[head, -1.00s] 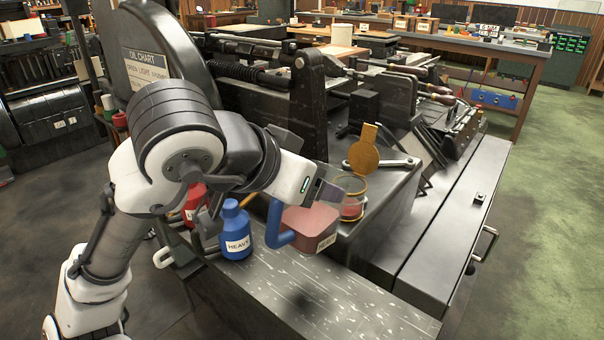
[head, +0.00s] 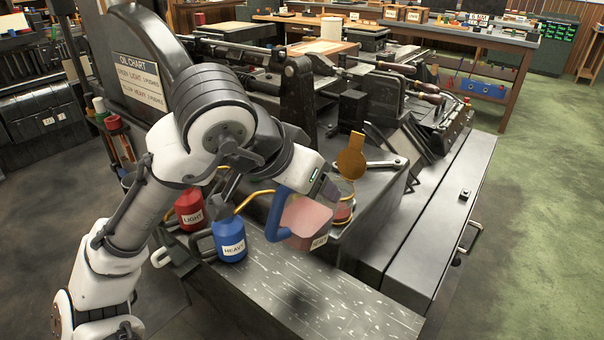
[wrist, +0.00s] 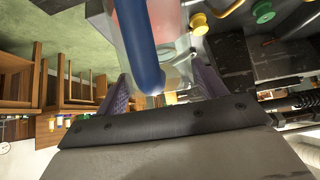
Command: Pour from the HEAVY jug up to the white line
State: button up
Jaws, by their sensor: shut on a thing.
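My gripper (head: 332,190) is shut on a jug with a thick blue handle (head: 279,212) and a pinkish, see-through body (head: 308,215). The jug's label is too small to read surely. The jug is held in the air above the dark bench, just left of a small glass cup (head: 343,208) with brass rings and an upright brass lid (head: 352,158). The cup is partly hidden behind the jug and my gripper, and reddish inside. I cannot make out a white line. In the wrist view, the blue handle (wrist: 140,45) runs between the fingers.
A blue can marked HEAVY (head: 229,240) and a red can marked LIGHT (head: 190,211) stand left of the jug. An oil chart (head: 139,80) is at the upper left. A wrench (head: 385,163) lies behind the cup. The front bench top (head: 330,298) is clear.

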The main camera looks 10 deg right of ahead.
jog(key=shift+w+d+r+p, duration=0.15)
jog(key=shift+d+r+p, duration=0.05)
jog(key=shift+p, duration=0.15)
jog(key=shift+w+d+r+g+y+p, duration=0.1)
jog(key=shift+w+d+g+y+p, duration=0.35)
jog(key=shift+p, duration=0.7)
jog(key=shift+d+y+p, duration=0.1)
jog(key=shift+y+p, duration=0.15)
jog(key=shift+p, duration=0.15)
jog(key=shift+w+d+g+y+p, duration=0.45)
jog(key=shift+g+y+p, duration=0.5)
jog(key=shift+p, duration=1.85)
jog(key=shift+d+r+y+p, duration=0.1)
jog(key=shift+d+y+p, duration=0.15)
jog(key=shift+p, duration=0.7)
jog(key=shift+w+d+r+g+y+p, duration=0.35)
jog(key=shift+g+y+p, duration=0.35)
jog(key=shift+p, duration=1.9)
